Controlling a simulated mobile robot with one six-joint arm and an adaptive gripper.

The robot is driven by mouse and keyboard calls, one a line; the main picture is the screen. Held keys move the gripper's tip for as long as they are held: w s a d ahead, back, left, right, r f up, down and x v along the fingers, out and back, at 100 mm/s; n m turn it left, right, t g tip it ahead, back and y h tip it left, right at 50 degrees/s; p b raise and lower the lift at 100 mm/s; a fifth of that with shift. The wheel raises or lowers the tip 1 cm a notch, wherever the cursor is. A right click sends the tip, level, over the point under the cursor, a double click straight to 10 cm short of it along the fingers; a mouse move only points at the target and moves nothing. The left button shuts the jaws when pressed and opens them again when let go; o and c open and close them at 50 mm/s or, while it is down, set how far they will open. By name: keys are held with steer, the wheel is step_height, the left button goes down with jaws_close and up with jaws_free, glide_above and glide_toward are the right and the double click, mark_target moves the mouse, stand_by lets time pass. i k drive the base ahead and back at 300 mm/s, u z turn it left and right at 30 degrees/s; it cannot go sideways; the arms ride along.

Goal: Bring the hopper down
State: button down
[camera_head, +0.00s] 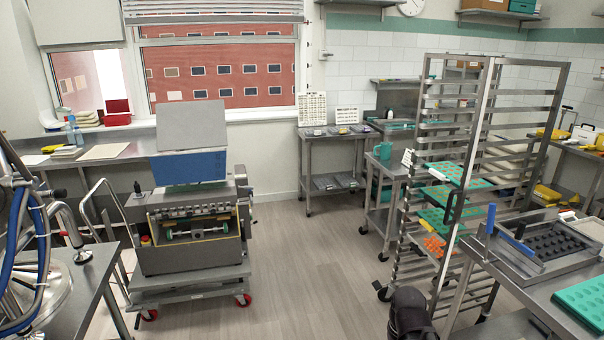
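The depositor (195,258) stands left of centre on a wheeled steel cart. Its hopper, a blue box (189,168) with a grey panel (191,126) rising above it, sits tilted up at the machine's top rear. Below and in front of it, the row of metal parts (193,212) and a roller with green ends (197,230) are exposed. A dark rounded part of my arm shows at the bottom edge, right of centre, well apart from the depositor. I cannot see my gripper's fingers.
A tall steel rack (483,160) with green trays stands at right. A steel table (520,285) with a dark mould tray is at front right. A steel vessel (45,295) with blue hoses is at front left. The floor (310,265) between depositor and rack is clear.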

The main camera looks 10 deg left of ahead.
mark_target(202, 165)
steer(key=z, duration=0.15)
steer(key=i, duration=1.7)
steer(key=u, duration=0.35)
steer(key=i, duration=0.75)
steer(key=u, duration=0.7)
steer(key=i, duration=0.6)
steer(key=u, duration=0.7)
steer(key=i, duration=0.5)
steer(key=u, duration=0.3)
